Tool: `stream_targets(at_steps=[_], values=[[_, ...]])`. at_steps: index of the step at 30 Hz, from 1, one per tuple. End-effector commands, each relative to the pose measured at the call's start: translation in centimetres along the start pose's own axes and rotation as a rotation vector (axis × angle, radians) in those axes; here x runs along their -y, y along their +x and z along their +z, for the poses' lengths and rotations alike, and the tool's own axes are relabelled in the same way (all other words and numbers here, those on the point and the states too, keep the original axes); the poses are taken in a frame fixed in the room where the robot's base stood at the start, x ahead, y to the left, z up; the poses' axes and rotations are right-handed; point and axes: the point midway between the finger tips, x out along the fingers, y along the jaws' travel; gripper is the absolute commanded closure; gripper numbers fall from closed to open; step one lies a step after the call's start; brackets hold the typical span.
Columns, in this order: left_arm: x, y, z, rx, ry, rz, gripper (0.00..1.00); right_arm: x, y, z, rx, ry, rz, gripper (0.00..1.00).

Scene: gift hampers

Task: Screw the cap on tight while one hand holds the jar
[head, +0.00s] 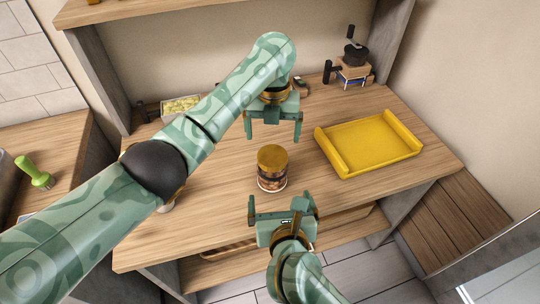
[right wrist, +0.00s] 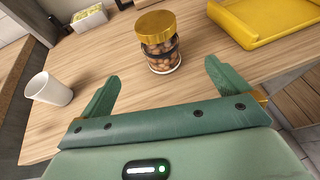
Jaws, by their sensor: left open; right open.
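The jar (head: 272,182) stands upright on the wooden table, clear with brown contents and a dark band. The gold cap (head: 272,157) sits on its top; I cannot tell how tightly. In the right wrist view, the jar (right wrist: 163,60) and cap (right wrist: 155,25) are beyond the fingertips, between their lines. My left gripper (head: 273,136) is open, pointing down, above and behind the jar and apart from it. My right gripper (head: 282,202) is open, in front of the jar at the table's front edge, with its fingers (right wrist: 160,77) towards it. Both are empty.
A yellow tray (head: 368,146) lies right of the jar. A grinder (head: 352,66) stands at the back right. A yellowish box (head: 180,106) is at the back left. A white cup (right wrist: 48,90) stands left of the jar. The table around the jar is clear.

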Motion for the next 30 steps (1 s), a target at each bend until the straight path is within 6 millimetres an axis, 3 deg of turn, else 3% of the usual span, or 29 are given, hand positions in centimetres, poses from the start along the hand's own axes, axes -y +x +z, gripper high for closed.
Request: stream_targets(at_steps=[16, 20, 30], values=[[0.0, -0.1, 0.1, 0.001, 0.006, 0.001, 0.08, -0.1, 0.8, 0.0, -0.003, 0.003, 0.002, 0.00], [0.0, -0.1, 0.1, 0.001, 0.006, 0.001, 0.08, -0.1, 2.5, 0.1, -0.002, 0.002, 0.002, 0.00], [0.0, -0.1, 0.1, 0.001, 0.006, 0.001, 0.08, -0.1, 9.3, 0.1, -0.001, 0.001, 0.001, 0.00]])
